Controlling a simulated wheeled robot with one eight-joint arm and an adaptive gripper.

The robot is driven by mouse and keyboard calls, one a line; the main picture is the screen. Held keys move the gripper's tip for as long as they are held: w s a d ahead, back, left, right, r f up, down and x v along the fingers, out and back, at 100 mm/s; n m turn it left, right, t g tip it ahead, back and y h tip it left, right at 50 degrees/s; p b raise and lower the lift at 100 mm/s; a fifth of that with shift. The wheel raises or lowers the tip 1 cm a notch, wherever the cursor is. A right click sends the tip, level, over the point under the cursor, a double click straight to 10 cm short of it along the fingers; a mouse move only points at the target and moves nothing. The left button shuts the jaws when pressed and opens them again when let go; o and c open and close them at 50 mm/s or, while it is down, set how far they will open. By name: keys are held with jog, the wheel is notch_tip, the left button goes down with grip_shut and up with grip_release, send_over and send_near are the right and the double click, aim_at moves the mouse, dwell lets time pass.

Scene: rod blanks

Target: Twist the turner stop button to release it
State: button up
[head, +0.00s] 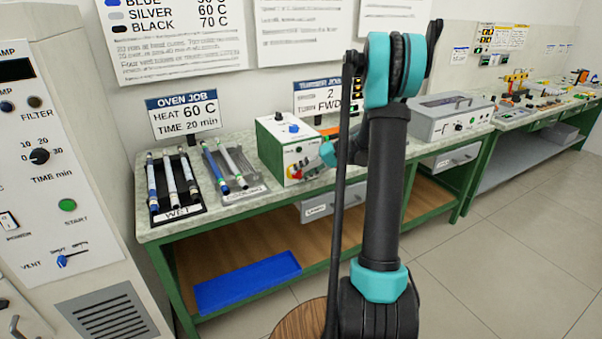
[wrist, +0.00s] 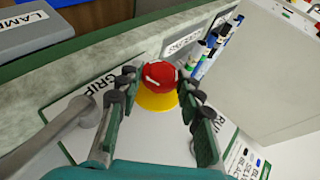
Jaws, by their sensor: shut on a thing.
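The turner stop button (wrist: 159,74) is a red mushroom knob on a yellow base (wrist: 157,102), in the middle of the wrist view. My gripper (wrist: 158,87) has one finger on each side of the red knob and is shut on it. In the head view the turner (head: 283,150) is a green and white box on the bench, with a blue knob on top. The red button (head: 294,171) shows small and low on its front, near my gripper, which is mostly hidden behind my arm.
Left of the turner, a black WET tray (head: 178,209) and a grey rack (head: 241,188) hold rods on the green bench. A grey lidded box (head: 450,122) stands to the right. The floor at right is clear.

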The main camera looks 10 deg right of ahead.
jog(key=shift+w, duration=0.1)
jog(key=o, duration=1.2)
jog(key=shift+d, duration=0.1)
jog(key=v, duration=1.1)
jog(key=shift+d+r, duration=0.2)
jog(key=shift+d, duration=0.1)
